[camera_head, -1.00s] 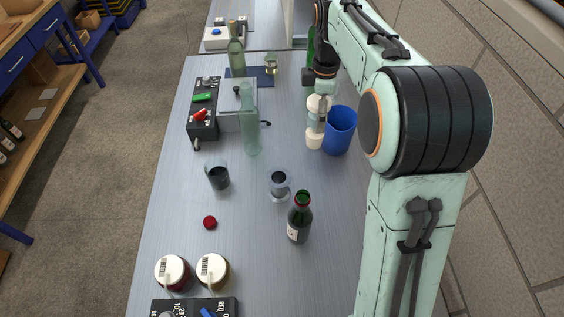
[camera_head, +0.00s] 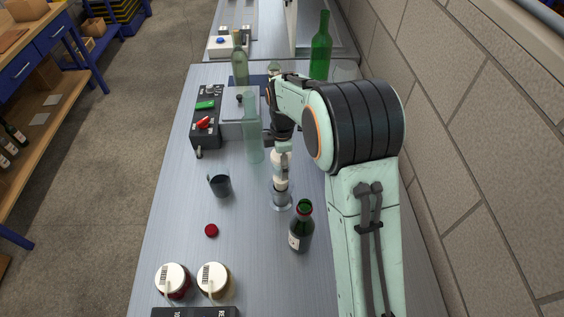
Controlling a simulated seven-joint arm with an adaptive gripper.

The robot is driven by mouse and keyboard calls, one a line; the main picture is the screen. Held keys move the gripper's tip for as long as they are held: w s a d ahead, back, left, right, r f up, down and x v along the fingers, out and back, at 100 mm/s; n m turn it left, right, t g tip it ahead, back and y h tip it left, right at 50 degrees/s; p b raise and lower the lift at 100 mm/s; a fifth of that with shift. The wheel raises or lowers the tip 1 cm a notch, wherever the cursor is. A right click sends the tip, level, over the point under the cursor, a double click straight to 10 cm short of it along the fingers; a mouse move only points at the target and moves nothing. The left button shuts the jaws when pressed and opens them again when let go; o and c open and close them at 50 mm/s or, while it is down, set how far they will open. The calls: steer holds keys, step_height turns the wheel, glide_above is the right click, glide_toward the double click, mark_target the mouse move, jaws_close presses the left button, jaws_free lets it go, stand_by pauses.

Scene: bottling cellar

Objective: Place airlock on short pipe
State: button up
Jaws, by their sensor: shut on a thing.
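At the near left stand two jars with white lids, the left lid (camera_head: 172,278) and the right lid (camera_head: 213,278). Each lid carries a pale tube-like piece; I cannot tell whether either is the short pipe.
A dark green bottle (camera_head: 301,228) stands close right of my gripper. A dark cup (camera_head: 219,185), a red cap (camera_head: 211,230) and a pale tall bottle (camera_head: 252,128) are to the left. A black switch box (camera_head: 206,118) and a green bottle (camera_head: 320,47) stand farther back.

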steer(key=o, duration=1.2)
steer(key=shift+f, duration=0.1)
steer(key=shift+c, duration=0.2)
step_height(320, 180, up, 11)
steer(key=shift+r, duration=0.15)
steer(key=shift+s+r, duration=0.1)
steer(key=shift+r, duration=0.45)
steer(key=s+d+f+m, duration=0.1)
steer(key=s+d+m, duration=0.2)
steer(key=s+m, duration=0.6)
steer(key=s+d+f+m, duration=0.1)
steer(key=s+d+m, duration=0.2)
steer(key=s+m, duration=0.6)
steer(key=s, duration=1)
steer(key=shift+m+y, duration=0.3)
steer(key=shift+y, duration=0.1)
